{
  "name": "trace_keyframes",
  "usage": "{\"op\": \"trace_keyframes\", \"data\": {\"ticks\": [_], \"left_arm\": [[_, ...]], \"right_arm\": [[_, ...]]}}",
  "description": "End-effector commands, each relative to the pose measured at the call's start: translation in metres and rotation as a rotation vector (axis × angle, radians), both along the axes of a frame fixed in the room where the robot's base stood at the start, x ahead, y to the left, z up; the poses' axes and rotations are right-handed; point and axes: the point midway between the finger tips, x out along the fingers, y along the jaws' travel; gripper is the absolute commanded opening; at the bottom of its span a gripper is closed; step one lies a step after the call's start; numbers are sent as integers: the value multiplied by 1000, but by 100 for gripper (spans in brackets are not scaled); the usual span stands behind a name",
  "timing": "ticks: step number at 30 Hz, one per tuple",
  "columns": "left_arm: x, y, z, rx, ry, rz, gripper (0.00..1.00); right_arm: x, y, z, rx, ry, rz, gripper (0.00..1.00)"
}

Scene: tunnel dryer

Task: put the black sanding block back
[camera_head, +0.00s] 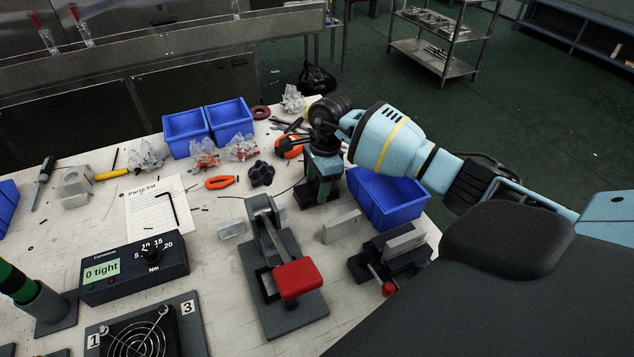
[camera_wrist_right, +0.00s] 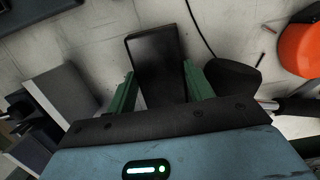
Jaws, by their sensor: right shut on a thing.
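My right gripper (camera_head: 322,178) comes in from the right in the head view and points down at the bench. Its green fingers are shut on the black sanding block (camera_head: 306,193). In the right wrist view the dark block (camera_wrist_right: 157,55) sits between the two fingers of the gripper (camera_wrist_right: 160,88) and extends beyond their tips. The fingers hide part of the block in the head view. The block is at or just above the bench top; I cannot tell if it touches. My left gripper is not in view.
A blue bin (camera_head: 390,205) stands right of the gripper. A toggle clamp with a red handle (camera_head: 297,278) and a grey block (camera_head: 341,226) are in front. A black star knob (camera_head: 261,173) and an orange tape measure (camera_head: 287,147) lie to the left. Two blue bins (camera_head: 229,120) stand behind.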

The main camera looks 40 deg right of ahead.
Motion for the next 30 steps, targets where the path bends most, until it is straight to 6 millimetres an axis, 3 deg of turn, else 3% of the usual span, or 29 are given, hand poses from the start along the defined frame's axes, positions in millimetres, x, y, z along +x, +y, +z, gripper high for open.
{"op": "trace_keyframes", "data": {"ticks": [3, 14, 30], "left_arm": [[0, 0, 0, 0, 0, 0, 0], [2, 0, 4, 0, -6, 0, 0], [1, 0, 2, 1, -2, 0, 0]], "right_arm": [[0, 0, -1, 0, 0, 0, 61], [0, -1, 7, 0, -2, 0, 61], [-3, -15, 101, -1, -3, 0, 61]]}}
